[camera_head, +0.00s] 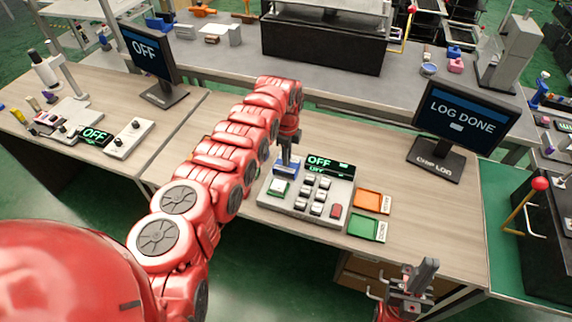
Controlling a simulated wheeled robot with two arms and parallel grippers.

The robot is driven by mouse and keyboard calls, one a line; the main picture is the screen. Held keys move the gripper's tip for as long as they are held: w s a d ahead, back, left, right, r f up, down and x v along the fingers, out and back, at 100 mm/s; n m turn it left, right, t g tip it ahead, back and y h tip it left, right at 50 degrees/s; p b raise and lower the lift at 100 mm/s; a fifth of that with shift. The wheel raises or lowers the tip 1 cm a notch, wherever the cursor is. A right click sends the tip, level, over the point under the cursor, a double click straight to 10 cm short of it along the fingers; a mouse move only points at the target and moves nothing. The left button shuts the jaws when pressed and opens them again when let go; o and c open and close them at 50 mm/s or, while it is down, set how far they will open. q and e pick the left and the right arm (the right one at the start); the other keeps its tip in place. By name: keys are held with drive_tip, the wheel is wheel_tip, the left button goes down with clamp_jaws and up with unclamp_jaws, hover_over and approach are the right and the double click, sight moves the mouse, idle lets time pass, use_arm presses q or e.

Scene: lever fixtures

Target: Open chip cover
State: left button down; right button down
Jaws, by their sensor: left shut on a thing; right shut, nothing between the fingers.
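A grey tester panel (298,207) with several small buttons and a display reading OFF (329,166) stands on the wooden table. A small blue piece (280,170), which looks like the chip cover, is at the panel's upper left. My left gripper (287,163) points down and is shut on the blue piece. Its fingertips partly hide the piece, so how far the cover is lifted cannot be told. My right gripper (426,274) is shut and empty at the lower right, in front of the table.
An orange tray (368,201) and a green tray (363,230) lie right of the panel. A monitor reading LOG DONE (466,112) stands at the back right, and another reading OFF (148,58) at the back left. The table between panel and right monitor is clear.

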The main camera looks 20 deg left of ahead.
use_arm(q)
drive_tip(key=shift+s, duration=0.15)
drive_tip(key=c, duration=0.8)
unclamp_jaws()
drive_tip(key=shift+o, duration=0.2)
wheel_tip(320, 180, up, 17)
drive_tip(key=b, duration=0.3)
drive_tip(key=shift+r, duration=0.2)
